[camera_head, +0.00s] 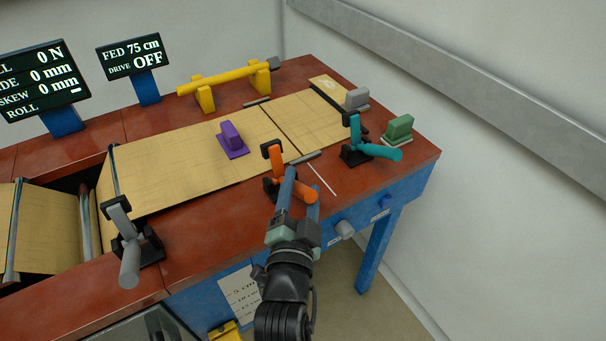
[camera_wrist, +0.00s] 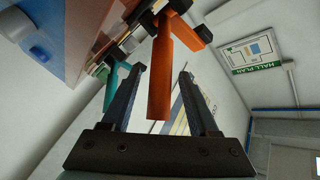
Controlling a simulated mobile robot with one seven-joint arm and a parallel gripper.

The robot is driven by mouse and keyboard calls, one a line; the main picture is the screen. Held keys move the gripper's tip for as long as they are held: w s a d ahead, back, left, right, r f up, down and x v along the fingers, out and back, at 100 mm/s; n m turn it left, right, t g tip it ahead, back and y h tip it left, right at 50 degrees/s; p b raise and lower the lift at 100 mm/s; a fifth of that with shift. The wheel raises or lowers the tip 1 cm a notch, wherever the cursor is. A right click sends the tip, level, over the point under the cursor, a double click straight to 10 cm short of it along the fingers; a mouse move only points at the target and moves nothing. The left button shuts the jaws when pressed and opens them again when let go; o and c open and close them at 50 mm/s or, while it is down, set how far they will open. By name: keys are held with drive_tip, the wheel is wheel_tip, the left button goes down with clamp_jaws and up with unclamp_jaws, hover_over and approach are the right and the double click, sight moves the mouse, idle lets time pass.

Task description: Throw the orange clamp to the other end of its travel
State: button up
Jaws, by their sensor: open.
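The orange clamp (camera_head: 273,155) stands at the near edge of the paper strip, with an upright post and a handle (camera_head: 298,191) that slopes down toward the near side. In the wrist view the orange handle (camera_wrist: 161,85) hangs between the two fingers. My gripper (camera_head: 304,183) is at the handle, one finger on each side. In the wrist view my gripper (camera_wrist: 162,72) is open, with a visible gap between the fingers and the handle. My fingers partly hide the clamp's base in the head view.
A teal clamp (camera_head: 371,148) stands to the right and a grey clamp (camera_head: 129,240) to the left on the red table (camera_head: 205,245). A purple block (camera_head: 232,139) sits on the paper. Green (camera_head: 398,129) and grey (camera_head: 357,98) blocks are at the right end. A yellow bar (camera_head: 227,78) lies behind.

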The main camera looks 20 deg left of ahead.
drive_tip(key=shift+x, duration=1.45)
clamp_jaws()
idle(0.4)
